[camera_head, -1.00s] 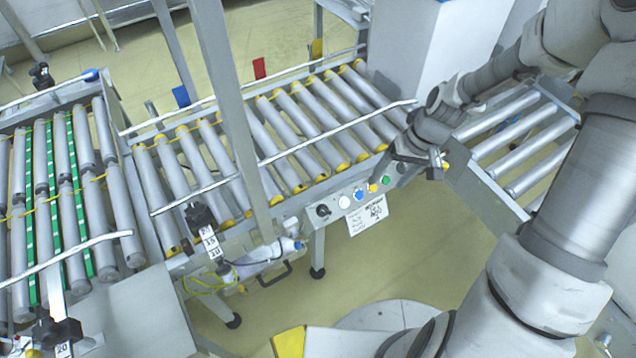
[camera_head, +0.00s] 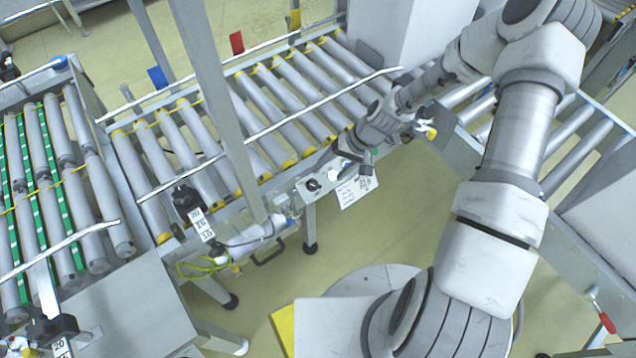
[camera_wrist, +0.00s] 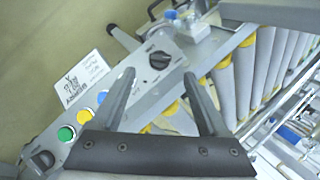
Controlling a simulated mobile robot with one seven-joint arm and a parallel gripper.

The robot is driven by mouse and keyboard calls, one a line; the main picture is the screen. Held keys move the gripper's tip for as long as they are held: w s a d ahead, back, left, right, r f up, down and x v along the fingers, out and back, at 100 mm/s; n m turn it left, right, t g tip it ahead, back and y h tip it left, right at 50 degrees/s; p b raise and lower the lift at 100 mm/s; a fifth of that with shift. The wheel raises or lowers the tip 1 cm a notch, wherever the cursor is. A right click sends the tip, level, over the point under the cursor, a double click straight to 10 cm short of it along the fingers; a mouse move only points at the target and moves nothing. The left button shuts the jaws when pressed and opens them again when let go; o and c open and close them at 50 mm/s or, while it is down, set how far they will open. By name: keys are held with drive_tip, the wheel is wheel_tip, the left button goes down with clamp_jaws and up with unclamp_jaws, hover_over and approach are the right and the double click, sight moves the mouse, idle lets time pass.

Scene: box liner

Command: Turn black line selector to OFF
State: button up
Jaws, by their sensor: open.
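The black line selector (camera_wrist: 159,60) is a round black knob on the grey control panel, with small printed marks around it that I cannot read. In the head view the knob (camera_head: 313,185) shows at the left end of the panel. My gripper (camera_wrist: 159,74) is open and empty, with the knob appearing between and just beyond its fingertips; no contact is clear. In the head view my gripper (camera_head: 362,162) is right of the knob, in front of the panel, hiding most of the buttons. A second black knob (camera_wrist: 43,160) is at the panel's other end.
Green (camera_wrist: 66,134), yellow (camera_wrist: 84,116) and blue (camera_wrist: 102,97) buttons line the panel. A white handwritten sign (camera_head: 357,188) hangs below it. Roller conveyors (camera_head: 250,110) lie behind, with a metal rail (camera_head: 265,130) above and a grey post (camera_head: 215,100) left of the knob.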

sight(316, 184)
drive_tip(key=b+x, duration=0.1)
drive_tip(key=x, duration=0.6)
drive_tip(key=shift+a+f, duration=0.1)
drive_tip(key=shift+f, duration=0.1)
clamp_jaws()
